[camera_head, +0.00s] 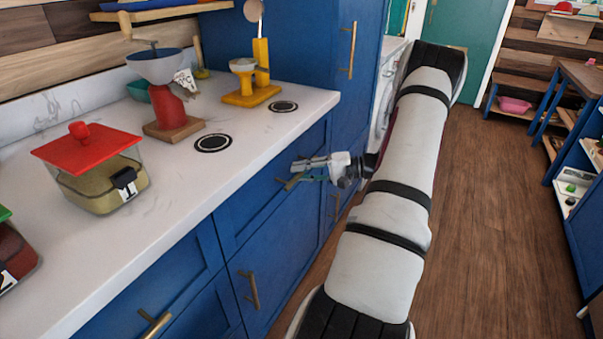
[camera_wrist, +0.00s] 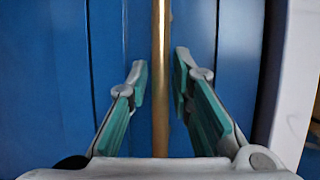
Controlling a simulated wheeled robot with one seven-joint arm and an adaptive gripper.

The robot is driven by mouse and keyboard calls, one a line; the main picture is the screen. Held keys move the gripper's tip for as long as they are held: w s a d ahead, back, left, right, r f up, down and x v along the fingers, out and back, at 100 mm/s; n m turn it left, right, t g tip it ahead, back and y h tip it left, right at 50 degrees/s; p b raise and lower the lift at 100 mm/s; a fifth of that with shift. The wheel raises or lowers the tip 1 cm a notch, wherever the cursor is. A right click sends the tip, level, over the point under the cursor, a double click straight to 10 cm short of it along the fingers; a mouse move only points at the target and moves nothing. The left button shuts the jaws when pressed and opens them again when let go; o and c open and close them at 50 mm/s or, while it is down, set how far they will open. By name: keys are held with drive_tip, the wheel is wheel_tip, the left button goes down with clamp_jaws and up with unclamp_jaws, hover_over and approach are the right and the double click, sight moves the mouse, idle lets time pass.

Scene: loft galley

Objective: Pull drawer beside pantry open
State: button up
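The blue drawer front (camera_head: 250,205) is under the counter beside the tall blue pantry cabinet (camera_head: 300,40), and it looks flush with the cabinet. Its brass handle (camera_head: 287,185) is partly hidden by my gripper (camera_head: 300,172), which reaches to it from the right. In the wrist view the brass bar (camera_wrist: 160,75) runs upright between the two fingers of my gripper (camera_wrist: 160,75). The fingers are apart, one on each side, with a visible gap on the left and a narrower one on the right. The bar is not gripped.
A red-lidded jar (camera_head: 95,170), a red grinder (camera_head: 168,100) and a yellow stand (camera_head: 250,90) are on the white counter (camera_head: 240,130). More brass handles, such as a lower one (camera_head: 250,290), stick out of the blue fronts. Wooden floor (camera_head: 480,220) lies clear at right.

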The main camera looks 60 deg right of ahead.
drive_tip(key=shift+w, duration=0.1)
clamp_jaws()
